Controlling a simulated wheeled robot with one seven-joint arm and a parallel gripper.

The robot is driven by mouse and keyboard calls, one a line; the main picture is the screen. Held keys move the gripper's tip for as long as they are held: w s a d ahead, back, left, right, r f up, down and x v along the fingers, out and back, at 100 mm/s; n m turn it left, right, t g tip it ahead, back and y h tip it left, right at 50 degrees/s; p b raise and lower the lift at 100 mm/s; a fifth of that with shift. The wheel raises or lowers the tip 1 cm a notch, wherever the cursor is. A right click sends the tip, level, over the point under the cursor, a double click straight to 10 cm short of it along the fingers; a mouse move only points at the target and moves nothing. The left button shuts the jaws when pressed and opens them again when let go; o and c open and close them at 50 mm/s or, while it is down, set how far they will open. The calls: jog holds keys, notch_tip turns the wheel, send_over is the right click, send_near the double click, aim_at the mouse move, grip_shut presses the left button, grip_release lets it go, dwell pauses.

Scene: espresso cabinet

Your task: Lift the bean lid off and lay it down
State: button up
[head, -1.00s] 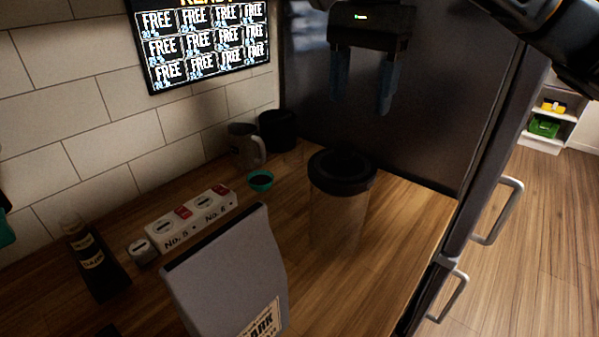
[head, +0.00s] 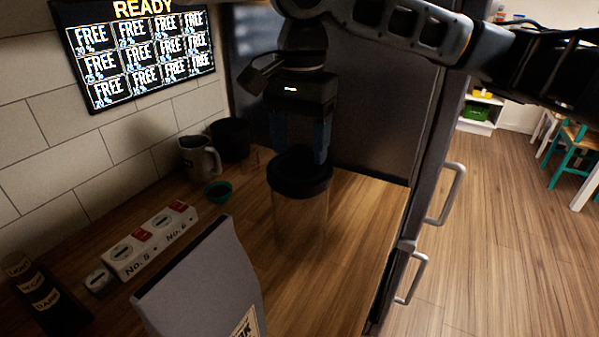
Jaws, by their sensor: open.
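The bean lid (head: 300,178) is black and round and sits on top of a clear bean canister (head: 300,222) that stands upright on the wooden counter. My gripper (head: 302,150) is open, pointing down, with its dark blue fingers at the far side of the lid's top. The right fingertip reaches down close to the lid's rim; the left fingertip is partly hidden by the lid. I cannot tell whether the fingers touch the lid.
A grey bag (head: 205,285) stands in front of the canister. A teal cup (head: 217,191), a jug (head: 200,158) and a black container (head: 230,139) are to the left. A dark panel is behind. Bare counter (head: 350,230) lies right of the canister.

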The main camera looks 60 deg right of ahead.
jog(key=shift+c, duration=0.5)
grip_shut()
